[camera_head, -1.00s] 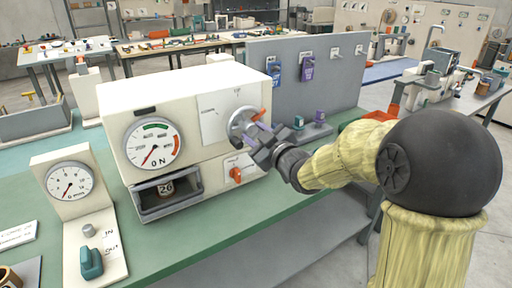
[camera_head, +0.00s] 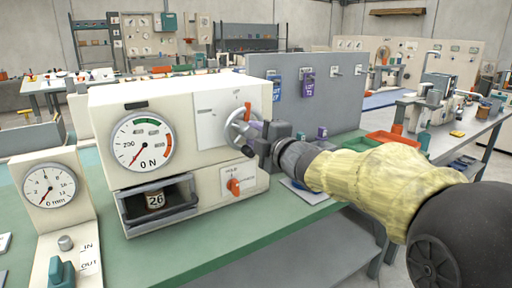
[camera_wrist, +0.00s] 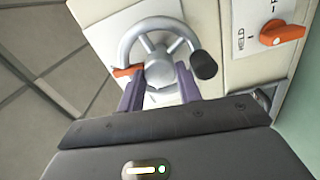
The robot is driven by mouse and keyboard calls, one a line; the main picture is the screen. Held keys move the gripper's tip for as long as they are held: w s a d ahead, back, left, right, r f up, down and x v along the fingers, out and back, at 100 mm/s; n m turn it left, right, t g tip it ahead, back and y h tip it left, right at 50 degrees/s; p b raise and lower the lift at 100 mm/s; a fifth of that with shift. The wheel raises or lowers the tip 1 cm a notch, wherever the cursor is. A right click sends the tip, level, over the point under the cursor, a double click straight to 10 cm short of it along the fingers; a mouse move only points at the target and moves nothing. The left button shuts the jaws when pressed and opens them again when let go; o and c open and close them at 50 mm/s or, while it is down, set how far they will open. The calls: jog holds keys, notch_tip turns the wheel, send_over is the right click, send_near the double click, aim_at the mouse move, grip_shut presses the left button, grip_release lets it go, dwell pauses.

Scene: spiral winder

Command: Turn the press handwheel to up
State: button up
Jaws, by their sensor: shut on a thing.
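The press handwheel (camera_head: 237,129) is a grey spoked wheel on the right of the cream press front (camera_head: 205,155). Its orange marker (camera_head: 247,111) lies at the upper right of the rim, close to the lettering at the top of the panel. In the wrist view the handwheel (camera_wrist: 128,43) shows its rim, spokes, hub, black knob and orange marker (camera_wrist: 127,72). My gripper (camera_head: 256,131) reaches in from the right. In the wrist view its purple fingers (camera_wrist: 160,84) are shut on the handwheel at the hub. The exact contact is partly hidden.
Below the handwheel is an orange selector knob (camera_head: 234,187). The force dial (camera_head: 142,141) needle points near 0 N. An open bay (camera_head: 158,200) holds a block marked 26. A grey panel (camera_head: 340,95) with hanging tags stands behind. A smaller dial stand (camera_head: 50,190) is at left.

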jog(key=shift+f+n+b, duration=0.1)
jog(key=shift+n+b, duration=0.4)
jog(key=shift+n, duration=0.2)
jog(key=o, duration=0.7)
jog(key=p+v, duration=0.1)
jog(key=v, duration=1.6)
jog(key=shift+s+d+p, duration=0.2)
jog(key=shift+p, duration=0.15)
